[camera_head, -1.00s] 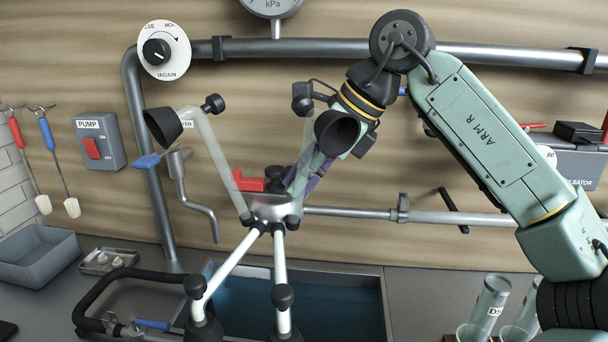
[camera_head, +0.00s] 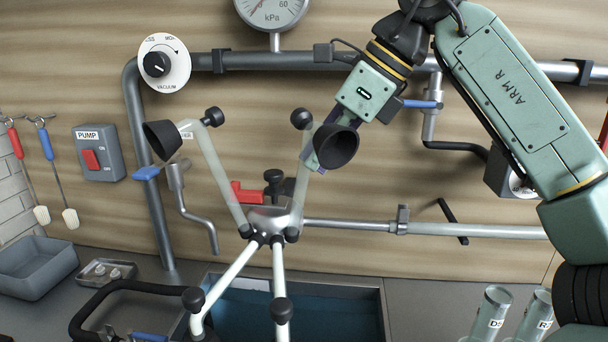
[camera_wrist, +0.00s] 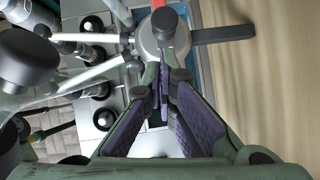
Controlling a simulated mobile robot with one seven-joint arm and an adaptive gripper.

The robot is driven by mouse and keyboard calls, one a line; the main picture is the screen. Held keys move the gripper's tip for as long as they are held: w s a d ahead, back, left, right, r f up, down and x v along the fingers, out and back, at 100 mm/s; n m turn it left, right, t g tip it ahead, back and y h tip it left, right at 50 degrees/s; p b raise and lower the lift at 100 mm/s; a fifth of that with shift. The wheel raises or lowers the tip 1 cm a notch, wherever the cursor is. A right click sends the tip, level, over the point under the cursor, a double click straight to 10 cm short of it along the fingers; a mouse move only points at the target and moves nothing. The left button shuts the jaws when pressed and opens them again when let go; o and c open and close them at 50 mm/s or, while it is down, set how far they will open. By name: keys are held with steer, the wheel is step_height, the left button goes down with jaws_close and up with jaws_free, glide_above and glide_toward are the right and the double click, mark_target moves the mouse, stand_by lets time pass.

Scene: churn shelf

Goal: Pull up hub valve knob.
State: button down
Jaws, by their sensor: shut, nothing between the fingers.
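The milking claw hub (camera_head: 268,219) is a silver bowl with a black knob (camera_head: 273,177) standing on its top. In the wrist view the knob (camera_wrist: 164,21) shows from above over the silver hub (camera_wrist: 150,42), near the top edge. My gripper (camera_head: 309,163) is up and to the right of the knob, apart from it and partly hidden behind a black cup. In the wrist view the purple-padded fingers (camera_wrist: 164,92) point toward the hub with nothing held. How far the knob is raised is hard to tell.
Black-ended teat cups (camera_head: 335,147) on pale tubes rise around the hub, one close to my gripper. A red piece (camera_head: 248,193) sits left of the knob. A steel pipe (camera_head: 350,225) runs right along the wall. A blue-lined basin (camera_head: 335,315) lies below.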

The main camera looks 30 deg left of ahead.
steer(key=v, duration=0.6)
steer(key=shift+r, duration=0.25)
steer(key=shift+d, duration=0.15)
